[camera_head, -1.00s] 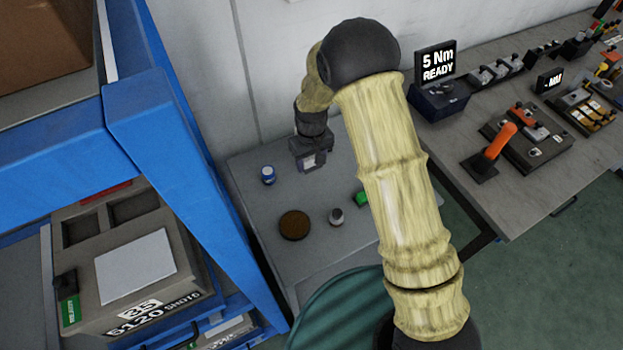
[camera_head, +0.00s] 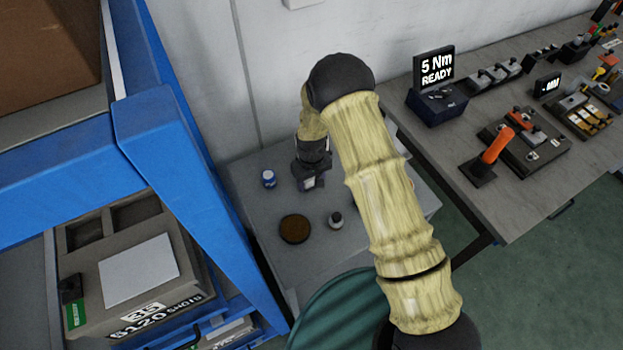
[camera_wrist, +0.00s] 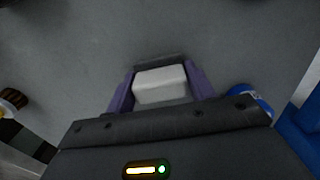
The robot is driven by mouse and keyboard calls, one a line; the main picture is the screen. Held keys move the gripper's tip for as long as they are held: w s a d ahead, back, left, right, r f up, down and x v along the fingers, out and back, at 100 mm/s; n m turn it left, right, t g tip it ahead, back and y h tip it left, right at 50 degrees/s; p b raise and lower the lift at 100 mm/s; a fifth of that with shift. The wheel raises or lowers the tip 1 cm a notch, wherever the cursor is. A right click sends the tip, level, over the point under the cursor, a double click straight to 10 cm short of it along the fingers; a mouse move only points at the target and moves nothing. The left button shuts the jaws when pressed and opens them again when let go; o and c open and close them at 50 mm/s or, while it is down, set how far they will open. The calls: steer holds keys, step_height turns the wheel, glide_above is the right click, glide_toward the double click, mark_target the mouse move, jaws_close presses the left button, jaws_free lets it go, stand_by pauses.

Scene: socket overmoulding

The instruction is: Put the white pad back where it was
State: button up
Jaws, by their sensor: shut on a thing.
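The white pad (camera_wrist: 160,84) is a small pale block between the two purple fingers of my gripper (camera_wrist: 160,92) in the wrist view. My gripper is shut on it. The pad is hardly visible there. I cannot tell whether the pad touches the table top.
A blue jar (camera_head: 268,178) stands just left of my gripper; it also shows in the wrist view (camera_wrist: 248,98). A round brown-topped dish (camera_head: 295,228) and a small white-and-dark bottle (camera_head: 336,220) stand nearer the front. A blue rack (camera_head: 165,140) rises at left.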

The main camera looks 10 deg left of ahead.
steer(key=shift+f, duration=0.2)
steer(key=o, duration=1)
steer(key=shift+r, duration=0.1)
step_height(320, 180, up, 12)
steer(key=shift+r+b, duration=0.15)
steer(key=shift+b, duration=0.95)
